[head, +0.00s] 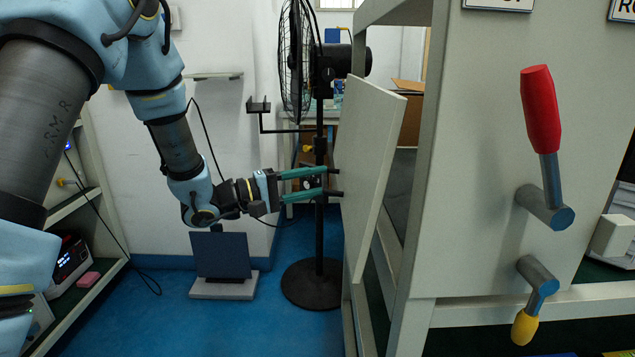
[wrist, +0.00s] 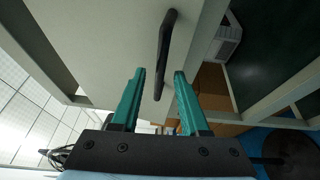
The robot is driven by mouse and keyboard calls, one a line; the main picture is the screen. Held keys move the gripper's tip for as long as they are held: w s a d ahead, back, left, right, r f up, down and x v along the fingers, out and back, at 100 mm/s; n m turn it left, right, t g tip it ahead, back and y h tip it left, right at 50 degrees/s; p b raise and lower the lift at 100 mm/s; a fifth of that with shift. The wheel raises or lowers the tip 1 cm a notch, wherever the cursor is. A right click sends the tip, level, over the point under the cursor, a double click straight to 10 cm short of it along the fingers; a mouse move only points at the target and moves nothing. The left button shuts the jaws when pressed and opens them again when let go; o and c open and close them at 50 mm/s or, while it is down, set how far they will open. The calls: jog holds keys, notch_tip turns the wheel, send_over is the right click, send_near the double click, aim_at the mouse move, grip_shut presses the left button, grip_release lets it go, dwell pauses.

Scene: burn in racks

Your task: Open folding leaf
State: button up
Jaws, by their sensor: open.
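The folding leaf is a pale flat panel (head: 368,165) on the left side of the rack frame, seen at a steep angle in the head view. In the wrist view the leaf (wrist: 95,45) fills the upper left and carries a black bar handle (wrist: 165,50). My gripper (head: 335,182) is open, with two teal fingers pointing right at the leaf. In the wrist view the handle's lower part lies between the fingertips of my gripper (wrist: 160,73), with a gap on each side. Whether a finger touches the leaf cannot be told.
A red-handled lever (head: 541,110) and a yellow-tipped lever (head: 527,325) stick out of the rack's near panel (head: 480,200). A black pedestal fan (head: 312,285) stands behind my gripper. A shelf (head: 95,265) is at the left.

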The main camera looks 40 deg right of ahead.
jog(key=shift+s+d, duration=0.1)
jog(key=shift+d, duration=0.35)
grip_shut()
dwell(1.2)
